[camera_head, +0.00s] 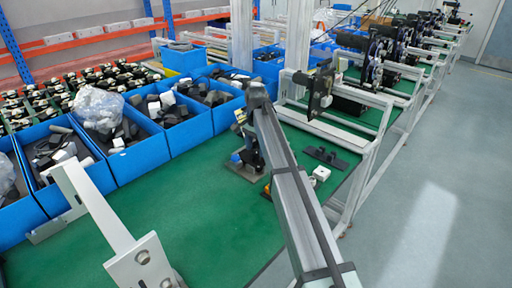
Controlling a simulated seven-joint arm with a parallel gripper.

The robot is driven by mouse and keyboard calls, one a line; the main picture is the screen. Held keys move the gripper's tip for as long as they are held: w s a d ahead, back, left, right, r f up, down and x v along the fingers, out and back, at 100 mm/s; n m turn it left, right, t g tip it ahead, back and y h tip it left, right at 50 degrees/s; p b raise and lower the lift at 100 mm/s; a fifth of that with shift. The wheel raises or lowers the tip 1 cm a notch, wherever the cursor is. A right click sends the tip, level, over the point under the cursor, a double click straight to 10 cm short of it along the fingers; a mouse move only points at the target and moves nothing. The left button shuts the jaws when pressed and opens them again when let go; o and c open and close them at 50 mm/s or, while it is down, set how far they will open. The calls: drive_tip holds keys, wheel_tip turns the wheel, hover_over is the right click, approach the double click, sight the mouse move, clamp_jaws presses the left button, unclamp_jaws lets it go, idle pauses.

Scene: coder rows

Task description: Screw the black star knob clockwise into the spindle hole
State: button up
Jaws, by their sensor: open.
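I cannot pick out the black star knob or the spindle hole; both are hidden or too small to tell. A dark mechanism (247,157) with a blue part stands on the green bench, partly behind a grey beam. A black upright plate (318,92) is mounted on the metal frame at the right edge of the bench. A flat black part (325,158) lies on the green surface beside a small white block (321,173). I see no gripper fingers in this view.
The grey beam (287,185) crosses the middle of the view. A white bracket (108,222) rises at front left. Blue bins (140,157) of loose parts line the left of the green bench (200,215), whose front is clear. Metal frames (362,165) bound the right.

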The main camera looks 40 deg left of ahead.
drive_tip(key=n, duration=0.5)
drive_tip(key=shift+n, duration=0.4)
clamp_jaws()
drive_tip(key=m, duration=0.7)
drive_tip(key=shift+m, duration=0.4)
drive_tip(key=m, duration=0.3)
drive_tip(key=shift+m, duration=0.9)
